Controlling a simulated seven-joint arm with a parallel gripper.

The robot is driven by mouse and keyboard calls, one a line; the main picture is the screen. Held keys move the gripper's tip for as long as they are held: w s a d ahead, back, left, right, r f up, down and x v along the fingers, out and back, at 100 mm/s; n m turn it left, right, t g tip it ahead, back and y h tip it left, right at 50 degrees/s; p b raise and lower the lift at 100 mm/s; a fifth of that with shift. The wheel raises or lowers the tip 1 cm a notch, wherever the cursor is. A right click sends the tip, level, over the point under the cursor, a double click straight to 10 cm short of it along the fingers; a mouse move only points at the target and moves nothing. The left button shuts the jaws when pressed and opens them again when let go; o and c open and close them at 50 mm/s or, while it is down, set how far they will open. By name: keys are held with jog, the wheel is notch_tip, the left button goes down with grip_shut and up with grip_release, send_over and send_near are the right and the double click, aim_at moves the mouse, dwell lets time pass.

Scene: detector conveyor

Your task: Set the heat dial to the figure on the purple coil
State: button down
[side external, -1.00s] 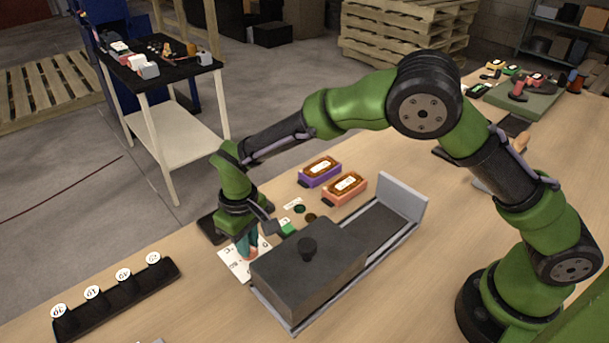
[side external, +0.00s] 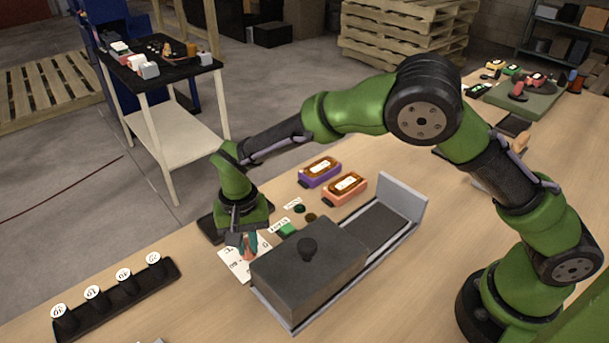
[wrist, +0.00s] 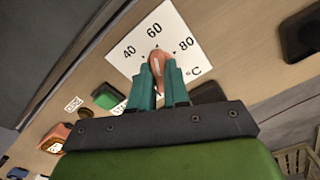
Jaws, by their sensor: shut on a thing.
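The heat dial is an orange-brown knob (wrist: 156,60) on a white scale card (wrist: 137,62) marked 40, 60 and 80 °C, in the wrist view. My gripper (wrist: 165,82) has its teal fingers shut on the knob. In the side view my gripper (side external: 249,247) points down at the card (side external: 235,265), behind the dark box. The knob's narrow end lies toward the 60 side of the scale; its exact setting is hard to tell. The purple coil (side external: 308,180) lies on the bench behind the orange coil (side external: 342,195). The figure on its label is too small to read.
A dark lidded box (side external: 300,275) stands on the conveyor close beside my gripper. A green button (side external: 287,230) sits near the box. A black rack (side external: 120,298) with several numbered discs lies at the left. A dark block (wrist: 302,30) is beyond the card.

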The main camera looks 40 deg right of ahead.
aim_at(247, 244)
jog(key=shift+r, duration=0.1)
dwell(0.5)
jog(key=c, duration=1.1)
grip_release()
notch_tip(247, 244, up, 17)
